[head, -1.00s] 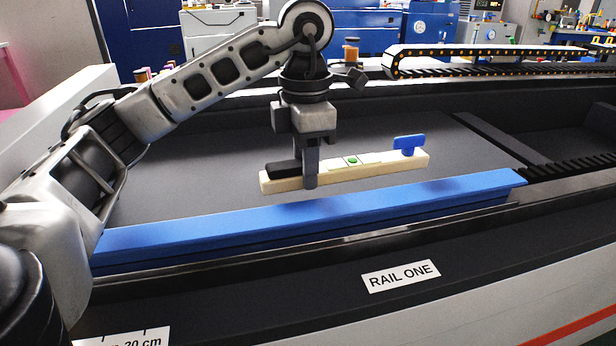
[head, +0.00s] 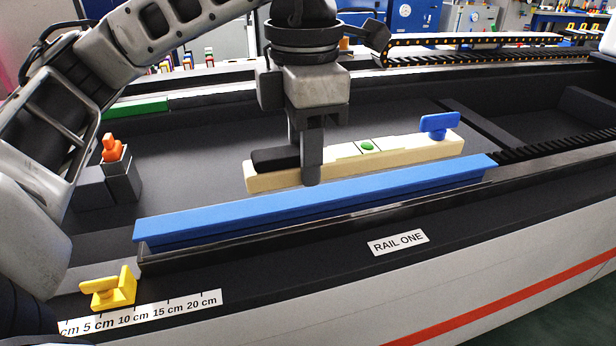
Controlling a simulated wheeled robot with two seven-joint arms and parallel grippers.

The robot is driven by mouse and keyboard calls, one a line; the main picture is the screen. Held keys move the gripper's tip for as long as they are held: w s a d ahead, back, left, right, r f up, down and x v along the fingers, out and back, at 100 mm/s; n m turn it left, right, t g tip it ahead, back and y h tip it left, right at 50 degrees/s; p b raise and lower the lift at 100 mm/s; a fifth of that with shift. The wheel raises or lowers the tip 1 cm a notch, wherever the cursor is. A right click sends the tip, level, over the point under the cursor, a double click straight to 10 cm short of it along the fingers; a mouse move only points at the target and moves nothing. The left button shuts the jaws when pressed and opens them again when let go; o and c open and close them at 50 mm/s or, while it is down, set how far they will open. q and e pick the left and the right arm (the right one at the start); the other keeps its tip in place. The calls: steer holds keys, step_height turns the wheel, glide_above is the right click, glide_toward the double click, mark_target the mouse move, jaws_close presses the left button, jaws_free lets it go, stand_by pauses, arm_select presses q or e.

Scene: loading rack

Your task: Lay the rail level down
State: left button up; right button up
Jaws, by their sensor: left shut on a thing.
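The rail level is a long cream bar (head: 335,170) with a black grip, a green bubble in its middle and a blue knob (head: 439,125) at its right end. My left gripper (head: 308,178) comes down from above and is shut on the level near its left part, beside the black grip. The level is roughly parallel to the blue rail (head: 320,199) and shows just behind it in the picture. I cannot tell whether the level touches anything below. My right gripper is not in view.
A label reading RAIL ONE (head: 398,243) is on the dark front ledge. A yellow stop (head: 110,289) and a centimetre scale (head: 150,312) are at the front left. An orange-topped grey block (head: 122,172) stands at the left. A green bar (head: 136,108) lies behind it.

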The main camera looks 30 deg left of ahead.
arm_select(q)
steer(key=w+a+f, duration=0.2)
steer(key=w+a, duration=0.1)
steer(key=w, duration=0.1)
glide_above(300, 197)
steer(key=f, duration=0.5)
steer(key=shift+s+d+p, duration=0.25)
steer(key=shift+p, duration=0.15)
steer(key=shift+w+a+f, duration=0.1)
steer(key=shift+f, duration=0.85)
steer(key=shift+w+a+f, duration=0.1)
steer(key=shift+f, duration=0.8)
steer(key=shift+f, duration=0.2)
steer(key=o, duration=1.1)
steer(key=shift+o, duration=0.2)
steer(key=shift+r, duration=0.1)
